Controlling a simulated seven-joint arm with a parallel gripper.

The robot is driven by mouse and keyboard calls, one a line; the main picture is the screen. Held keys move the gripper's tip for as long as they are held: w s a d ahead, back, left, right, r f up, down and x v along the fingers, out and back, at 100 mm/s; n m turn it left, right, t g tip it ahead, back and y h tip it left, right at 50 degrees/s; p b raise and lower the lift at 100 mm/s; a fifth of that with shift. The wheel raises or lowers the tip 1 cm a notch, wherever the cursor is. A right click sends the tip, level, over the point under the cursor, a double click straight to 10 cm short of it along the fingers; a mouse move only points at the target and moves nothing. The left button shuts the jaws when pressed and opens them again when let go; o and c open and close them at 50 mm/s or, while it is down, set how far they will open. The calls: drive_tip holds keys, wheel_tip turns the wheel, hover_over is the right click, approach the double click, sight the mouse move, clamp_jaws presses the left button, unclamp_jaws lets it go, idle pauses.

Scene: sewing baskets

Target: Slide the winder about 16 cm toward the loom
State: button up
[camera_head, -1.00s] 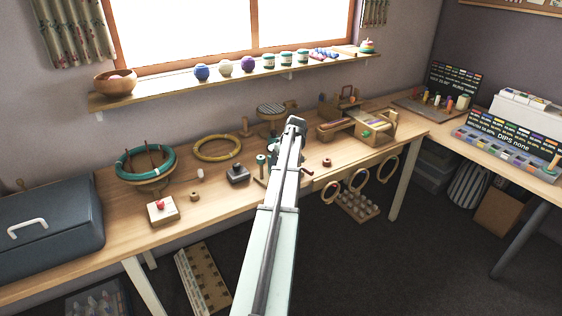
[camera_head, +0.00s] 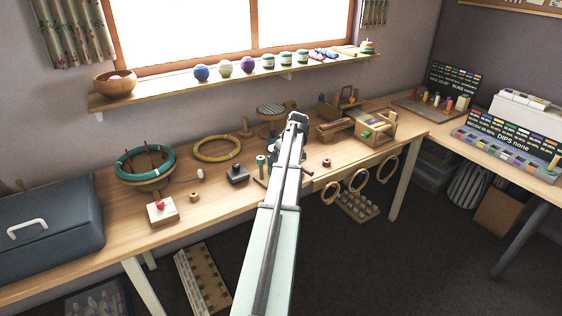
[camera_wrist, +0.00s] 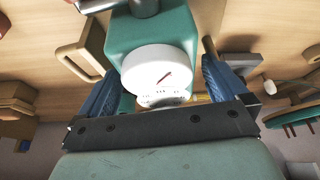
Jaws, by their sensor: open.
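The winder (camera_wrist: 152,30), a teal body with a white round drum and a metal crank, lies between the two blue fingers of my gripper (camera_wrist: 155,62) in the wrist view. The fingers are open on either side of it; I cannot tell whether they touch it. In the head view my gripper (camera_head: 297,121) is over the middle of the bench and hides most of the winder; a bit of teal (camera_head: 272,147) shows beside the arm. The loom appears to be the teal ring with pegs (camera_head: 122,167) on a round wooden base at the left, also partly at right in the wrist view (camera_wrist: 298,117).
A box with a red knob (camera_head: 162,213) is near the front edge.

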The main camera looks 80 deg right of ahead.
drive_tip(key=v, duration=1.1)
drive_tip(key=shift+r, duration=0.3)
